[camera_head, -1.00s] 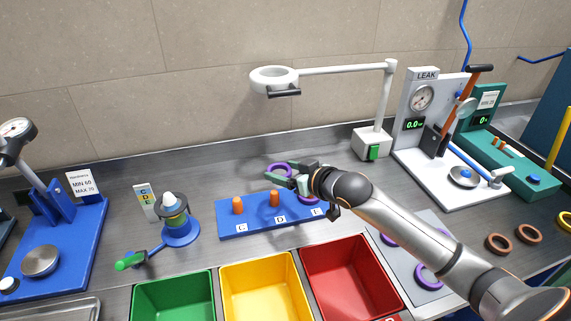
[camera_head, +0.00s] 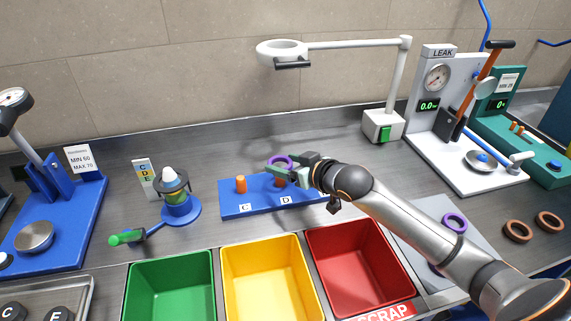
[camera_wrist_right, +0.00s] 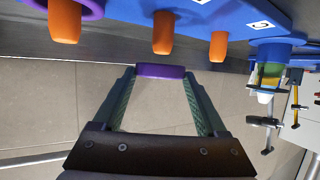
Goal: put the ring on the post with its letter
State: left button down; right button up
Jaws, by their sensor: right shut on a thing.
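My right gripper (camera_head: 284,168) is shut on a purple ring (camera_head: 280,162), which also shows between the fingers in the right wrist view (camera_wrist_right: 160,71). The blue board (camera_head: 231,201) carries orange posts over letters C, D and E. The C post (camera_head: 241,184) is bare. The D post (camera_head: 279,182) is partly hidden behind the gripper and just below the ring; it is bare in the wrist view (camera_wrist_right: 163,32). The held ring looks apart from it. Another purple ring (camera_wrist_right: 92,8) is around the base of the end post (camera_wrist_right: 65,22). My left gripper is not in view.
Green (camera_head: 170,285), yellow (camera_head: 265,275) and red (camera_head: 355,265) bins stand in front of the board. A juicer-like blue stand (camera_head: 181,210) is left of it. A purple ring (camera_head: 454,223) lies on a grey mat at right. A lamp (camera_head: 283,50) overhangs behind.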

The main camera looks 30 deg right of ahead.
jog(key=shift+p, duration=0.4)
dwell(0.3)
jog(key=shift+f, duration=0.3)
dwell(0.4)
jog(key=shift+f, duration=0.3)
dwell(0.4)
jog(key=shift+f, duration=0.4)
jog(key=shift+f, duration=0.35)
jog(key=shift+f, duration=0.45)
dwell(0.3)
jog(key=o, duration=1.4)
